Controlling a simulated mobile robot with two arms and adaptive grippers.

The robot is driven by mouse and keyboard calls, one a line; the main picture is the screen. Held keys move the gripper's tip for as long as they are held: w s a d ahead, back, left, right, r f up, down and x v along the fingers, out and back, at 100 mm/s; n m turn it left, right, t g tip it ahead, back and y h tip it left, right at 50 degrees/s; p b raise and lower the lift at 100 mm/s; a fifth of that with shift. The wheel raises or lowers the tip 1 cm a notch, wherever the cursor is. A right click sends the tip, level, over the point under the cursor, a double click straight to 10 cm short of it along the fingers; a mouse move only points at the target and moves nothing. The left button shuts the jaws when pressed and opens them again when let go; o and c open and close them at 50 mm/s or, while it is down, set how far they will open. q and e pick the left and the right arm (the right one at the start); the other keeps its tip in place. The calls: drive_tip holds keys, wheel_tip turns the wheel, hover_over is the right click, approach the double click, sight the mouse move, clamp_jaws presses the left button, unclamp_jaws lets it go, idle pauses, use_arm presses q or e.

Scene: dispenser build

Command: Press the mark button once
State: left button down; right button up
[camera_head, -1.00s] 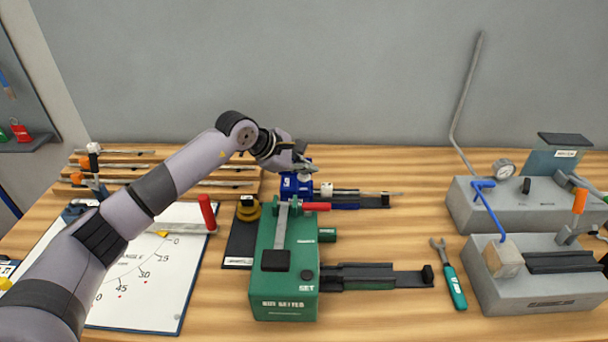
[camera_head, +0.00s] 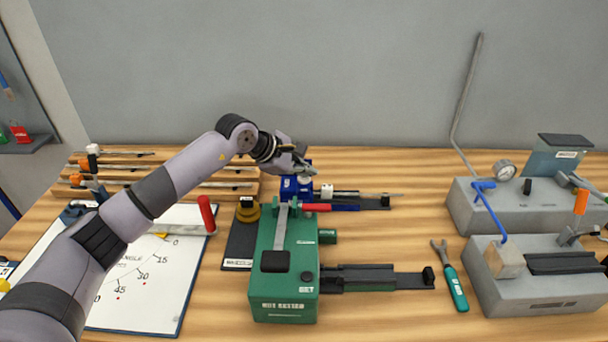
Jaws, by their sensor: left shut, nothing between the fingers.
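A blue device (camera_head: 297,188) with a small white label sits behind the green machine, with a rail running to its right. My left gripper (camera_head: 303,167) comes in from the left and is shut and empty. Its fingertips are at the top of the blue device and partly cover it. I cannot tell whether they touch it. No mark button can be made out; the label is too small to read, and the gripper hides part of the device's top. My right gripper is not in view.
An angle chart (camera_head: 135,290) lies at left under my arm. A green-handled wrench (camera_head: 455,285) and grey fixtures (camera_head: 525,205) are at right. Wooden racks (camera_head: 225,182) stand behind my arm.

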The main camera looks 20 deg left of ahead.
sight(305, 179)
use_arm(q)
drive_tip(key=shift+r+p, duration=0.35)
drive_tip(key=shift+r, duration=0.6)
drive_tip(key=shift+r+p, duration=1.15)
drive_tip(key=shift+r, duration=1.4)
